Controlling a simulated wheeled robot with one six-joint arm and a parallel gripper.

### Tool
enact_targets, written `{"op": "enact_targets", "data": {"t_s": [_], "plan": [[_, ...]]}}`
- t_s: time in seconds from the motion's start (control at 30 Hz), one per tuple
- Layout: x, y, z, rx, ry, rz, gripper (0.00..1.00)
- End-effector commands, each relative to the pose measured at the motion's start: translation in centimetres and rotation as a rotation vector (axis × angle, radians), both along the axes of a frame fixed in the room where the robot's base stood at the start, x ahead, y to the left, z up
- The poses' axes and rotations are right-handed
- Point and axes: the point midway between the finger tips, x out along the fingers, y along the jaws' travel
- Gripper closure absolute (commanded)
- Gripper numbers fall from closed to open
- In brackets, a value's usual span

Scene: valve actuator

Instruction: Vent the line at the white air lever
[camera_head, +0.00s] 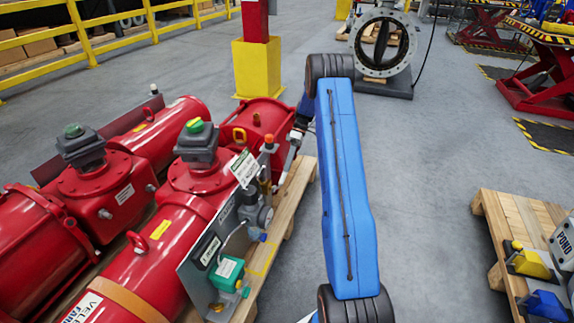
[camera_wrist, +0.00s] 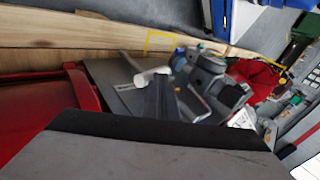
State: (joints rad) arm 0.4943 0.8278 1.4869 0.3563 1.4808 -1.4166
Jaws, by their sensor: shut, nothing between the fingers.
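A white lever with a rounded end (camera_wrist: 150,76) shows in the wrist view, in front of a grey mounting plate (camera_wrist: 108,78). I take it for the air lever; I cannot make it out in the head view. My gripper (camera_head: 283,180) is shut and empty, pointing down beside the fittings on the red actuator (camera_head: 150,265). In the wrist view its dark fingers (camera_wrist: 165,98) appear close to the lever's rounded end; I cannot tell whether they touch. A grey valve fitting (camera_wrist: 207,70) is just to the right of the lever.
The grey plate carries a teal-green box (camera_head: 228,272) and a grey regulator (camera_head: 256,212). The actuator lies on a wooden pallet (camera_head: 290,200). A yellow-based post (camera_head: 257,68) stands behind. Another pallet (camera_head: 510,225) is at right, with clear floor between.

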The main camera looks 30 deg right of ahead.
Motion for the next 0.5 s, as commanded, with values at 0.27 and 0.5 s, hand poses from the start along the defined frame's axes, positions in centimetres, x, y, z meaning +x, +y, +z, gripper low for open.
{"op": "enact_targets", "data": {"t_s": [0.27, 0.5], "plan": [[0.6, -0.8, -1.6, 0.025, 0.019, -0.001, 1.00], [0.9, -1.2, -2.8, 0.023, 0.020, -0.001, 1.00]]}}
